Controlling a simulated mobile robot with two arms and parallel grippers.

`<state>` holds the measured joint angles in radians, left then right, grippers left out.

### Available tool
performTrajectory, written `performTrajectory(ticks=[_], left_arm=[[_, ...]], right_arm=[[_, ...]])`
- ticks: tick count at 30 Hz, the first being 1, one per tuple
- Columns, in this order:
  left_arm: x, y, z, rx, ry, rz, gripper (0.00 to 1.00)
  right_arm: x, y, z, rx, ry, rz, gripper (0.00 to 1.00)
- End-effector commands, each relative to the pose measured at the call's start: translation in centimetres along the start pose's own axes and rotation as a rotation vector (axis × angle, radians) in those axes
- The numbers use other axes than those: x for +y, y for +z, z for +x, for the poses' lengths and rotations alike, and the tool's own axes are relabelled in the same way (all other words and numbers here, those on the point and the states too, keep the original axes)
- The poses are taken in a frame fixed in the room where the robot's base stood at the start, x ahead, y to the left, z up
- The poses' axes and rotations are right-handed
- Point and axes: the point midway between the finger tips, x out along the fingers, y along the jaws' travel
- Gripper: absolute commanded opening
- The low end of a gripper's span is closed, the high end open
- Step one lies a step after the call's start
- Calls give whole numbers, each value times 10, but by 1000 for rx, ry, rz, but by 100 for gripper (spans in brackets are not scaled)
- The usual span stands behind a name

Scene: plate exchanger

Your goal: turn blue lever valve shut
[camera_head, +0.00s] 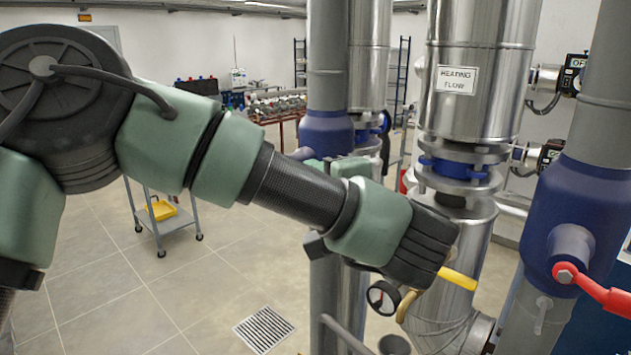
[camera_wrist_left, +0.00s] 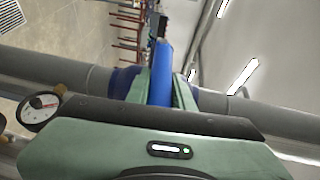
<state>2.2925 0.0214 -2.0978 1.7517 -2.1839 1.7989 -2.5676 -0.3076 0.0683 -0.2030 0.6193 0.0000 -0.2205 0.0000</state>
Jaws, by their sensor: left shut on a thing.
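The blue lever (camera_wrist_left: 162,60) lies between the two green fingers of my left gripper (camera_wrist_left: 161,82) in the left wrist view, and the gripper is shut on it. In the head view, my left gripper (camera_head: 328,166) is at the blue valve body (camera_head: 325,135) on a grey upright pipe. The rest of the lever is hidden behind my gripper and wrist. The lever's exact angle to the pipe is hard to tell. My right gripper is in neither view.
A red lever (camera_head: 597,291) on another blue valve (camera_head: 570,215) stands at the right. A yellow lever (camera_head: 457,278) and a pressure gauge (camera_head: 383,297) are close below my left wrist. Metal-clad pipes (camera_head: 480,80) stand behind. A grey cart (camera_head: 160,222) is at the left on open floor.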

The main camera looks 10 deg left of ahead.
Motion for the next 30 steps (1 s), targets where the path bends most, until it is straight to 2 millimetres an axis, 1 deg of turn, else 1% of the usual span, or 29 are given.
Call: performTrajectory(ticks=[1,7,15,23,24,26,27,30], left_arm=[[4,-1,-1,4,-27,11,0],[9,-1,1,2,-84,34,0],[10,0,1,0,-106,42,0],[10,0,2,-1,-106,44,0],[10,0,2,-1,-105,44,26],[10,0,2,-1,-105,44,42],[10,0,2,-1,-104,44,45],[10,0,1,-1,-103,43,45]], right_arm=[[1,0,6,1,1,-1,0],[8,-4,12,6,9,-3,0],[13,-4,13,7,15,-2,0],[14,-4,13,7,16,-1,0],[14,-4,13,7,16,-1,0],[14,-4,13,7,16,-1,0],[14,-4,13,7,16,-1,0],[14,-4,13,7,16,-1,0]])
